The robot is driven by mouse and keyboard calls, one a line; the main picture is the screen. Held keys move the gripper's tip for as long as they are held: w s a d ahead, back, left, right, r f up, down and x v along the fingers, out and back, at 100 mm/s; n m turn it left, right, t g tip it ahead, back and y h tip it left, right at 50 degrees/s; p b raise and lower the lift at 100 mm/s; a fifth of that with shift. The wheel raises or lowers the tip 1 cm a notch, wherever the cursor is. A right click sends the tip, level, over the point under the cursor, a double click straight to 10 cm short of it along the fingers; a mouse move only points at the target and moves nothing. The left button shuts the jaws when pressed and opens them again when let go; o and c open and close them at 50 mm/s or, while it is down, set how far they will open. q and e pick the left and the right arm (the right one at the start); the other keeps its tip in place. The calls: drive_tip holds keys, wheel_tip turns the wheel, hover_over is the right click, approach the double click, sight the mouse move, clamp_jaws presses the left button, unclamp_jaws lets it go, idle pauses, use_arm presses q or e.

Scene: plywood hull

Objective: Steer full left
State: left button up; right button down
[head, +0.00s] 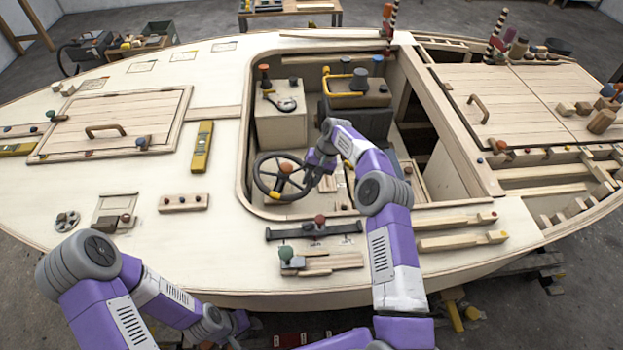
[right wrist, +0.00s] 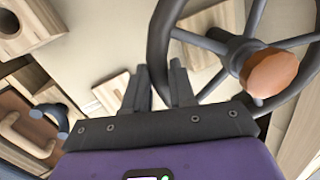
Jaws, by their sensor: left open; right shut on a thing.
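The steering wheel (head: 258,178) stands in the cockpit of the plywood hull, with a dark rim, spokes and an orange-brown hub (head: 286,168). A yellow mark (head: 275,195) shows on its lower left rim. My right gripper (head: 309,181) is at the right side of the wheel, shut on the rim. In the right wrist view, the dark rim (right wrist: 158,42) runs down between the two fingers (right wrist: 162,85), and the hub is to their right. The rim hides part of the grip. My left gripper (head: 232,324) is low at the front, away from the wheel, open; its fingertips are hard to make out.
A box with a lever (head: 280,125) and a dark console with a yellow handle (head: 350,92) stand behind the wheel. The cockpit edge surrounds them. A dark rail (head: 313,231) and a green-knobbed block (head: 288,258) lie on the near deck. The left deck has bare stretches.

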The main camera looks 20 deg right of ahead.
drive_tip(key=c, duration=1)
unclamp_jaws()
drive_tip(key=shift+w+d, duration=0.15)
drive_tip(key=shift+d, duration=0.05)
drive_tip(key=shift+c, duration=0.2)
drive_tip(key=shift+o, duration=0.4)
drive_tip(key=shift+a, duration=0.1)
drive_tip(key=shift+r, duration=0.1)
drive_tip(key=p+v, duration=0.2)
drive_tip(key=v, duration=0.5)
drive_tip(key=shift+r, duration=0.2)
